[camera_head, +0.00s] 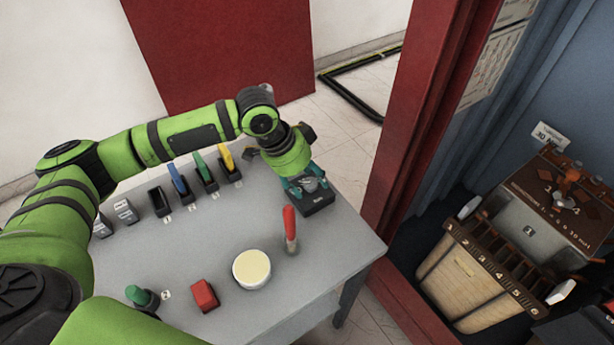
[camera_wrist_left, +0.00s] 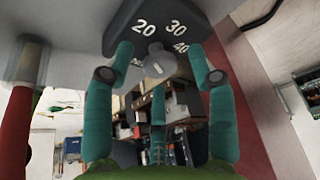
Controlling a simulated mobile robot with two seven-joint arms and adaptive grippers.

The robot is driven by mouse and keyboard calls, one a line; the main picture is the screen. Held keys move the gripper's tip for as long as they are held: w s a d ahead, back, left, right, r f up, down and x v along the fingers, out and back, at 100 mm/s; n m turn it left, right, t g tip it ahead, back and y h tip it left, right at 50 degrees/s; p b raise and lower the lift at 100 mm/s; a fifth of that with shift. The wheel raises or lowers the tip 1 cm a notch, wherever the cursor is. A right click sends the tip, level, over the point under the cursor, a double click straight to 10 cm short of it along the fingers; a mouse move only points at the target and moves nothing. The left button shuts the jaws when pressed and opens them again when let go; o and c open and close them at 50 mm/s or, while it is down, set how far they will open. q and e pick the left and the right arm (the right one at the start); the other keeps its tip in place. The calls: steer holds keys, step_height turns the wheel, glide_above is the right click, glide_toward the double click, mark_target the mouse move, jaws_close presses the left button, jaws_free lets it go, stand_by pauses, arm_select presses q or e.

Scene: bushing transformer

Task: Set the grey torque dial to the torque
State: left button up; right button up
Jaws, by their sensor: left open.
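The grey torque dial (camera_wrist_left: 157,67) is a round knob with a pale mark, on a dark housing printed 20, 30, 40 and a partly covered number. The dark housing (camera_head: 318,205) stands at the table's far right corner in the head view. My left gripper (camera_head: 305,186) is over it, pointing down. In the left wrist view my left gripper (camera_wrist_left: 158,54) is open, its teal fingers on either side of the knob. I cannot tell whether they touch it. My right gripper is not in view.
A red-handled tool (camera_head: 290,226) stands upright close in front of the housing. A cream round container (camera_head: 251,269), a red block (camera_head: 205,296) and a green-topped item (camera_head: 138,296) lie nearer. Holders with coloured handles (camera_head: 204,172) line the back. A red post (camera_head: 400,130) rises right of the table.

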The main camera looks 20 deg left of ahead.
arm_select(q)
jaws_close()
